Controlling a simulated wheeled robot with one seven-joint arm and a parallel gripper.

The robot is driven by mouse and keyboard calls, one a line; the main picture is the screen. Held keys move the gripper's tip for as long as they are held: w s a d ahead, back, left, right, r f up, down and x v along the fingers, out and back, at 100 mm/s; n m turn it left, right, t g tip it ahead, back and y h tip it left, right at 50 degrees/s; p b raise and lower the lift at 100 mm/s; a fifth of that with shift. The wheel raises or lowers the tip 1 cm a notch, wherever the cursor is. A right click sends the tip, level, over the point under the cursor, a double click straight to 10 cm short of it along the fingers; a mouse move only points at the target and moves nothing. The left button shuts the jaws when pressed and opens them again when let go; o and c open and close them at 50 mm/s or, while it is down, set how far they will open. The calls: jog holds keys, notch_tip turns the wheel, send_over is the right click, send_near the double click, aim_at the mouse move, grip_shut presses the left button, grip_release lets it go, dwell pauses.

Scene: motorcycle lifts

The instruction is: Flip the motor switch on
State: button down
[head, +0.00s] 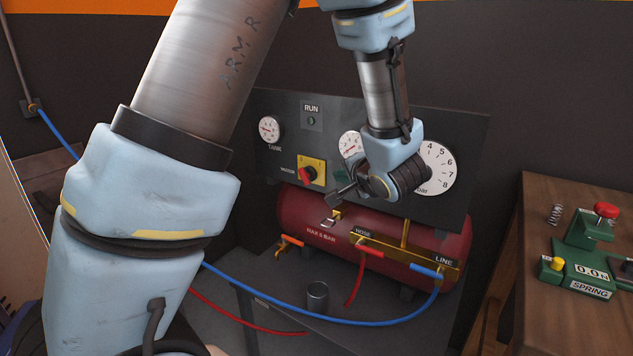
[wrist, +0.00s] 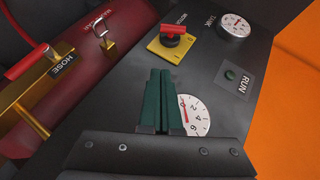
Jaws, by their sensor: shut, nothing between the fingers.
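The motor switch (head: 307,175) is a red knob on a yellow plate, set in the dark panel left of my gripper in the head view. In the wrist view the red knob (wrist: 174,30) stands out from its yellow plate (wrist: 168,51), beyond my fingertips. My gripper (wrist: 160,72) has its dark green fingers together with nothing between them. It is in front of the panel, apart from the switch, and overlaps a white gauge (wrist: 194,112) in the wrist view. In the head view my wrist partly hides the panel's middle. The green RUN lamp (head: 311,121) looks unlit.
A TANK gauge (head: 269,130) and a large dial (head: 438,168) are on the panel. Below are a red air tank (head: 300,213), brass HOSE and LINE fittings, and blue and red hoses. A wooden bench (head: 545,195) with a green spring device stands at the right.

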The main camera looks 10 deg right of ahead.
send_near(311, 181)
jog(key=shift+w+d+p, duration=0.35)
jog(key=shift+w+d, duration=0.75)
jog(key=shift+w+a+f, duration=0.65)
jog(key=shift+w+a, duration=0.05)
jog(key=shift+a, duration=0.1)
jog(key=shift+w+a+f+p, duration=0.3)
jog(key=shift+w+a+f, duration=0.15)
jog(key=shift+a, duration=0.15)
jog(key=shift+f+m+t+y+b, duration=0.3)
jog(key=shift+f+m+t+b, duration=0.15)
jog(key=shift+t, duration=0.35)
jog(key=f+m+t+b, duration=0.1)
jog(key=t+b, duration=0.1)
jog(key=f+m+t+b, duration=0.1)
jog(key=m+t+b, duration=0.1)
jog(key=t, duration=0.1)
jog(key=w+a+f+m+t+b, duration=0.1)
jog(key=m+t+b, duration=0.1)
jog(key=b, duration=0.1)
jog(key=shift+w+a+f+y, duration=0.1)
jog(key=shift+a+f+y, duration=0.05)
jog(key=shift+y, duration=0.25)
jog(key=shift+w, duration=0.1)
